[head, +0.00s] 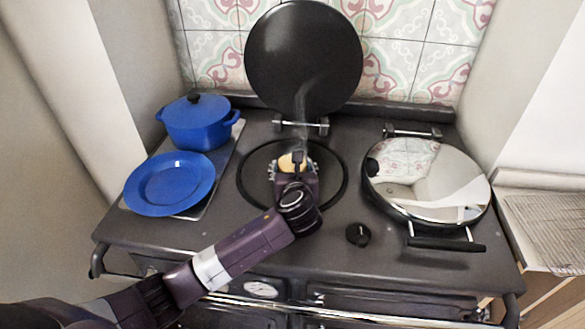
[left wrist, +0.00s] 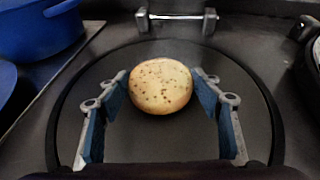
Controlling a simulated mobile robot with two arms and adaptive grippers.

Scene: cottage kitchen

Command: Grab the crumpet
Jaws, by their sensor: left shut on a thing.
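The crumpet (head: 291,162) is a round, pale golden piece with small holes in its top, over the open round hotplate of the dark range. My left gripper (head: 293,168) reaches over the hotplate from the front. In the left wrist view, the crumpet (left wrist: 160,86) sits between the blue-padded fingertips of my left gripper (left wrist: 161,84), which is shut on its two sides. I cannot tell whether the crumpet still touches the plate. In the head view the gripper hides its near part. My right gripper is not in view.
The raised black lid (head: 303,55) stands behind the hotplate (head: 246,185). A blue pot (head: 197,125) and a blue plate (head: 169,183) are at the left. A closed shiny lid (head: 428,185) with a front handle is at the right. A dark knob (head: 358,235) stands near the front.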

